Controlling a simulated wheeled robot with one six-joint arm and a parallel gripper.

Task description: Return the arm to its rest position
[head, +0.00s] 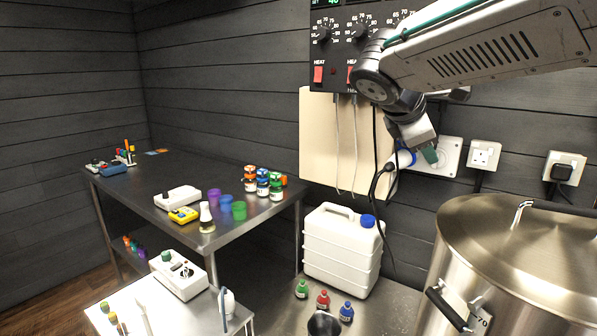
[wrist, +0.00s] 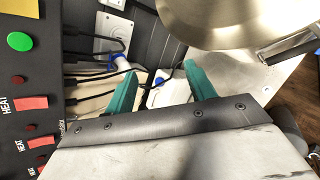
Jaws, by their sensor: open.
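My arm reaches in from the upper right of the head view, in front of the control panel (head: 345,70) on the wall. My gripper (head: 429,155) hangs at its end near the wall sockets, above and left of the steel kettle. In the wrist view my gripper (wrist: 158,88) shows two teal fingers spread apart with nothing between them. The panel (wrist: 22,100) also shows there at the left edge, with red HEAT switches and a green button. The white jerrycan with a blue cap (head: 342,245) stands below my gripper.
The steel kettle (head: 520,262) fills the lower right. Cables hang from the panel close to my gripper. A steel bench (head: 150,192) at left holds bottles, cups and small instruments. A white cart top (head: 115,300) stands in front. Small bottles (head: 323,299) stand before the jerrycan.

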